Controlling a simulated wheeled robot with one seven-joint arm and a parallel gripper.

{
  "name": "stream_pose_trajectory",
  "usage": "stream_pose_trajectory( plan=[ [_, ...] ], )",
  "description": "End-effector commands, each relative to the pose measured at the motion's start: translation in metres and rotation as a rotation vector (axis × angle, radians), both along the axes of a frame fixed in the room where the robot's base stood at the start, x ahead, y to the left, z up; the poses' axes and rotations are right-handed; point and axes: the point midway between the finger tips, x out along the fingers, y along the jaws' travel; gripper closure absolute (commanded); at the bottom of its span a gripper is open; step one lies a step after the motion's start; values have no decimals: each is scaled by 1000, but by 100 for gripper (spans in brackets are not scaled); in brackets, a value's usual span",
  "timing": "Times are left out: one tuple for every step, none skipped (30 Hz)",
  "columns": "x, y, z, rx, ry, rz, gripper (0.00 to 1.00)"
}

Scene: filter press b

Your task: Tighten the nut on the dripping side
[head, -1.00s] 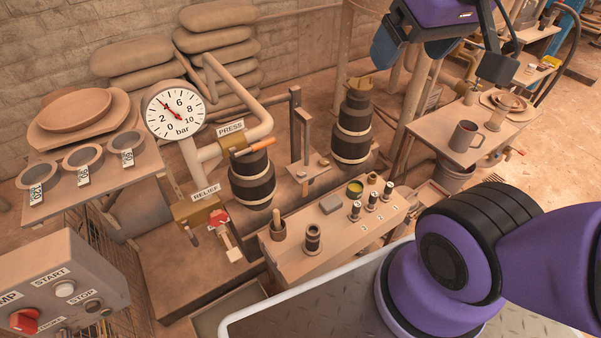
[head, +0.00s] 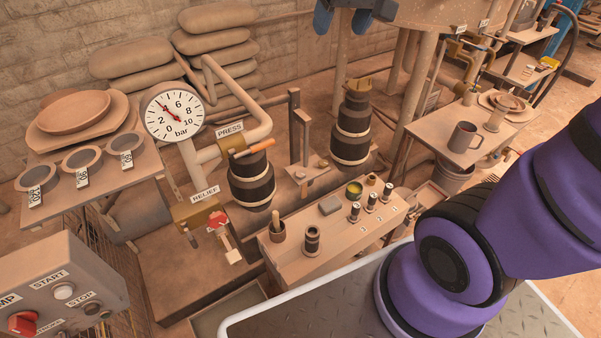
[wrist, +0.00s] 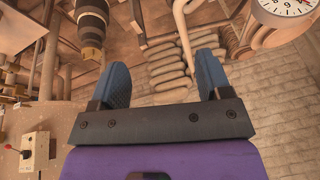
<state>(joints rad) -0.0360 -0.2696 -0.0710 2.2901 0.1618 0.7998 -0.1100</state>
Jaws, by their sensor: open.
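I cannot make out a nut or any drip on either one. A dark banded cylinder also shows in the wrist view (wrist: 91,22).
A bench (head: 330,240) with small canisters and cups stands in front. The pressure gauge (head: 173,114) and the red RELIEF handle (head: 218,219) are at left. A control box (head: 60,285) is front left. A side table (head: 470,150) with a mug is right.

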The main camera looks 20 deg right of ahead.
Motion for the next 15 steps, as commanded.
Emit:
stream_pose_trajectory(
  plan=[
    [16,0,-8,8,18,-3,29],
    [25,0,-12,12,24,-5,29],
    [37,-1,-17,16,32,-6,29],
    [46,-1,-22,20,38,-8,29],
    [55,-1,-27,24,46,-10,29],
    [66,-1,-34,28,54,-13,29],
    [75,-2,-39,30,59,-15,29],
    [84,-2,-45,33,65,-17,29],
    [95,-3,-53,36,74,-21,29],
    [103,-3,-59,38,81,-23,29],
    [112,-3,-66,40,87,-26,29],
    [122,-4,-75,41,95,-29,29],
    [131,-4,-82,42,100,-30,29],
    [138,-5,-90,43,107,-33,29],
    [149,-5,-100,45,116,-37,29]
  ],
)
